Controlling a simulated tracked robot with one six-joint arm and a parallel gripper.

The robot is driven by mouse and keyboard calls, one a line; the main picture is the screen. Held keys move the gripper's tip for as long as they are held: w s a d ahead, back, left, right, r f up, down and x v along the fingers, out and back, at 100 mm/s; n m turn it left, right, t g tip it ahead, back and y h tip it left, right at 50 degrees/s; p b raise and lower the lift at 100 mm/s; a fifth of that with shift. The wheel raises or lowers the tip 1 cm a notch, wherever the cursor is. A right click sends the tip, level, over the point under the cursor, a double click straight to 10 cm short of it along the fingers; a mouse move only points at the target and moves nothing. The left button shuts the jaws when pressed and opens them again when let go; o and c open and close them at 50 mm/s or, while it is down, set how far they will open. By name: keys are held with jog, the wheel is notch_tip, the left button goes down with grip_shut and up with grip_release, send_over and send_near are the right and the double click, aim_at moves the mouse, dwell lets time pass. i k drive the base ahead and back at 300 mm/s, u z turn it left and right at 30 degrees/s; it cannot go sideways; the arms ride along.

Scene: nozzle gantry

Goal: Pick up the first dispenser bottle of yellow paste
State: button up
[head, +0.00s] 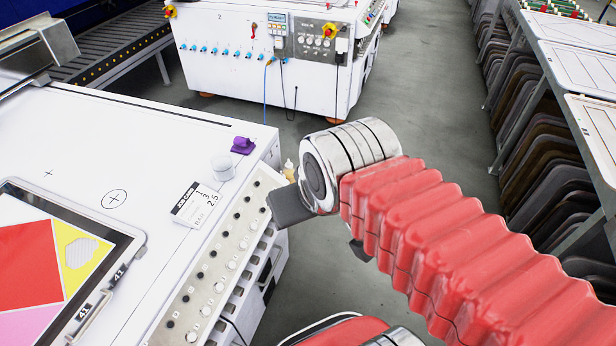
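A small pale bottle with a yellowish tip (289,170) shows just beyond my wrist, at the right edge of the white machine. Only its upper part is visible; the rest is hidden behind my gripper and wrist. I cannot tell whether it holds yellow paste. My gripper (289,206) is a dark grey piece at the end of the silver wrist, beside the machine's control edge. It overlaps the bottle's lower part in the picture; I cannot tell whether they touch. Its fingers are not clearly visible, so its opening does not show.
Another machine (230,50) stands behind. Racks (535,120) line the right. Grey floor lies between.

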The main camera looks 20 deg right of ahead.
aim_at(287, 171)
jog(key=z, duration=1.9)
jog(key=i, duration=2.5)
jog(key=z, duration=0.05)
